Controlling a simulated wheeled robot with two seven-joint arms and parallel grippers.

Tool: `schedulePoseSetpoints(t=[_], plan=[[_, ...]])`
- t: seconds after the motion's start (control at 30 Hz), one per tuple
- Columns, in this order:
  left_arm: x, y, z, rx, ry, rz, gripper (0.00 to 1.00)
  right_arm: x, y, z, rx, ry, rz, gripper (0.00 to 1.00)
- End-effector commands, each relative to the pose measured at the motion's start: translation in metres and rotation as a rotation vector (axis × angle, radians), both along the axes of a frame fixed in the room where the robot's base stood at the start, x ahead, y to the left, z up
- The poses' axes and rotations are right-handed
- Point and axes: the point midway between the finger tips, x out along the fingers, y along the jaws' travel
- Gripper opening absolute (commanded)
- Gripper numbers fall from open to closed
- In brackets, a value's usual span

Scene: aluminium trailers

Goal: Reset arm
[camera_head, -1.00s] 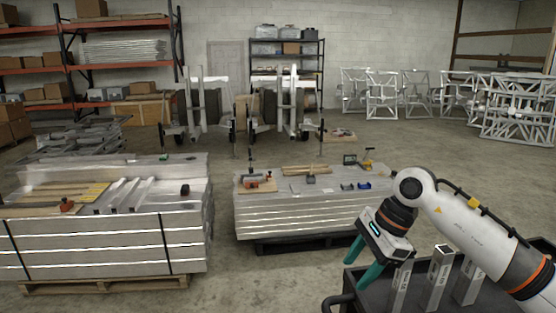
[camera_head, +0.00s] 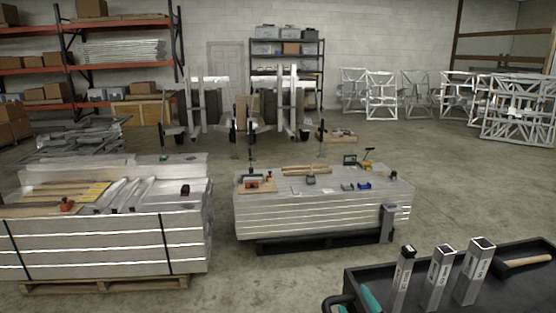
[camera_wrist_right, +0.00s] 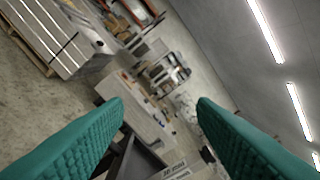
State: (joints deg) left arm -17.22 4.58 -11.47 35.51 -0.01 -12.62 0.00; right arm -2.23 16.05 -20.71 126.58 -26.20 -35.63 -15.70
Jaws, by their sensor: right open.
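My right gripper (camera_head: 369,298) shows only as teal fingertips at the bottom edge of the head view, beside the left end of the black cart tray (camera_head: 420,272). In the right wrist view its two teal fingers (camera_wrist_right: 160,104) are spread wide with nothing between them, so it is open and empty. The rest of the right arm is out of the head view. My left arm and gripper are in no view.
Several labelled square metal tubes stand upright in the tray, one at its middle (camera_head: 438,278), with a wooden-handled tool (camera_head: 526,262) to their right. A sheet stack with tools (camera_head: 320,215) and a strapped stack (camera_head: 100,245) stand beyond. Concrete floor is clear between.

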Motion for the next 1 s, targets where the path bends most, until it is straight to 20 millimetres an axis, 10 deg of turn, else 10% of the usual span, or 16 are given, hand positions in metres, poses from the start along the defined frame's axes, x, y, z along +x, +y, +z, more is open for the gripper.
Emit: schedulePoseSetpoints(t=[0.1,0.3,0.7,1.0], plan=[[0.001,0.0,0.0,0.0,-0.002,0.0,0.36,-0.048,-0.03,-0.075,0.214,0.359,-0.154,0.52],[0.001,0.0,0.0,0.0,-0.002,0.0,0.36,-0.13,-0.05,-0.147,0.416,0.77,-0.336,0.52],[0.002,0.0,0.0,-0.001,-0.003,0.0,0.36,-0.26,-0.054,-0.196,0.591,1.265,-0.561,0.52],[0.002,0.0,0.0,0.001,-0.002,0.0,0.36,-0.239,-0.051,-0.279,0.572,1.283,-0.562,0.52]])
